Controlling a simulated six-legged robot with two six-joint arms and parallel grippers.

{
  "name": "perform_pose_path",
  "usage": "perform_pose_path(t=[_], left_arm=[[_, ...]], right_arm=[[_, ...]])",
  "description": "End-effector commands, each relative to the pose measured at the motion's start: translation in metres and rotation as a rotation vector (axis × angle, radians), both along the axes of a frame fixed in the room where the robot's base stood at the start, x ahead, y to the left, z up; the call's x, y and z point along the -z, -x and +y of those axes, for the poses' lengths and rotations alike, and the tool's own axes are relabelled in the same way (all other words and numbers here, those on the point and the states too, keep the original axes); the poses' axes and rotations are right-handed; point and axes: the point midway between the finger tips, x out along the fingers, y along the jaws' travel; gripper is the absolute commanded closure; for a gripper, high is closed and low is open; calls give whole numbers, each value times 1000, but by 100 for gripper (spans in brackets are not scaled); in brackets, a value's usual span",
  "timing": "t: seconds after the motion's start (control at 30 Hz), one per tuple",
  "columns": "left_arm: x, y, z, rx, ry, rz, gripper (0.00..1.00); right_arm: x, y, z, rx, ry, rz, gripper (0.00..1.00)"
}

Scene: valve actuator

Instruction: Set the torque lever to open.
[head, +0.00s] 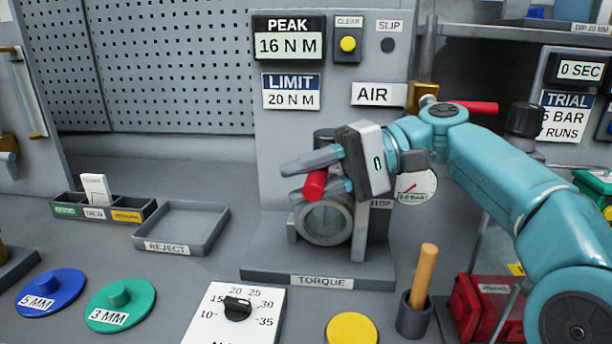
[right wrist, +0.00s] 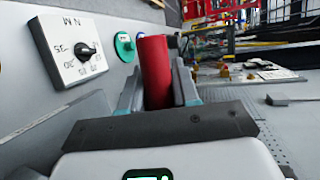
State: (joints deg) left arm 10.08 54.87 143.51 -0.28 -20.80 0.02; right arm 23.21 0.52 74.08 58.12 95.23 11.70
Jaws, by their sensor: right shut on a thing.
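The torque lever's red grip (head: 315,184) shows above the round grey body (head: 325,222) of the stand with the TORQUE label (head: 322,282). My right gripper (head: 295,182) comes in from the right and is shut on this grip, one finger above and one below it in the head view. In the right wrist view the red grip (right wrist: 153,70) stands between the two fingers of my right gripper (right wrist: 158,92). The rest of the lever is mostly hidden behind the gripper. My left gripper is not in view.
A brass AIR valve with a red handle (head: 474,107) and a pressure gauge (head: 416,187) are near my right arm. A wooden-handled tool (head: 424,275) stands in a cup. A dial plate (head: 236,308), a yellow disc (head: 352,328) and an empty REJECT tray (head: 180,226) are around the stand.

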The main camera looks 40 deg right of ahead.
Motion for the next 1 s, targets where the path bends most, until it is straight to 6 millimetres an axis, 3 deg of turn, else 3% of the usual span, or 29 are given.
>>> perform_pose_path(t=[0.43, 0.47, 0.5, 0.53, 1.0], left_arm=[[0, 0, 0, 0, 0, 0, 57], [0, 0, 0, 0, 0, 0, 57], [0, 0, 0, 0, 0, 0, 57], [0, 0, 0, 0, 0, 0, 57], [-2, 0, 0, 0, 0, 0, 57]], right_arm=[[-2, 1, 0, 11, 0, -7, 100], [-2, 1, 0, 10, 0, -7, 66], [-2, 1, 0, 10, 0, -7, 53], [-2, 1, 0, 9, 1, -7, 49], [-3, 3, -6, 4, -1, -2, 49]])
